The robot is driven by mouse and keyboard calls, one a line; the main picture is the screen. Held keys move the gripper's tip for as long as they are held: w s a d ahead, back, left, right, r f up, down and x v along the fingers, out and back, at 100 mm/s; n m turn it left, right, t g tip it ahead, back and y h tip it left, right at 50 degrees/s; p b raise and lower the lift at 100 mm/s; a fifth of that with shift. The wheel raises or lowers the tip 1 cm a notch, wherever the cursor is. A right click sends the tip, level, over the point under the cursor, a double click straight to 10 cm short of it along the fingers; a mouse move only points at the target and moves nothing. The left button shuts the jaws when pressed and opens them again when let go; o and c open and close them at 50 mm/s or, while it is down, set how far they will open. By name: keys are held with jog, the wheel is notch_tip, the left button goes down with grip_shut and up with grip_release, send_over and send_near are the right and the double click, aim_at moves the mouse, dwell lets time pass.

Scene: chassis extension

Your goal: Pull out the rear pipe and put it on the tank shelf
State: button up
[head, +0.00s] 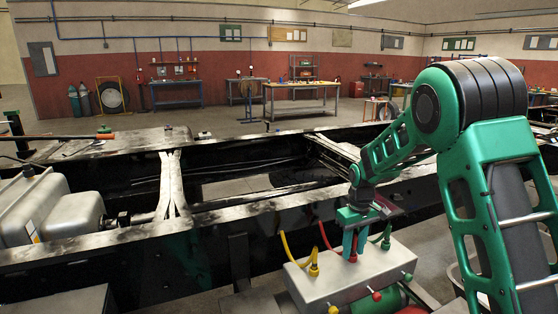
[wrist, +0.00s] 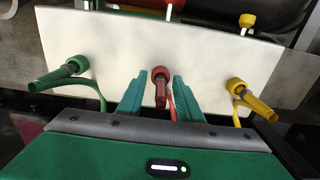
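A pale box (head: 350,275) carries three coloured pipes with end fittings: yellow (head: 314,263), red (head: 353,255) and green (head: 387,236). My gripper (head: 354,240) is over the red pipe. In the wrist view my gripper (wrist: 160,98) has its two teal fingers apart, one on each side of the red pipe (wrist: 161,88), with gaps between. The green pipe (wrist: 68,70) is to the left and the yellow pipe (wrist: 240,92) to the right, both outside the fingers. Which pipe is the rear one, and which surface is the tank shelf, I cannot tell.
A long dark chassis frame (head: 240,212) runs behind the box. A silver tank (head: 45,208) is at the left. Green cylinders (head: 385,298) sit below the box. Workbenches (head: 300,100) stand far back near the wall, with open floor before them.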

aim_at(355, 237)
dwell(0.9)
jog(key=c, duration=0.8)
jog(key=o, duration=1.5)
jog(key=shift+o, duration=0.2)
notch_tip(355, 237, up, 10)
jog(key=shift+w+f, duration=0.1)
jog(key=shift+f, duration=0.15)
jog(key=shift+r, duration=0.6)
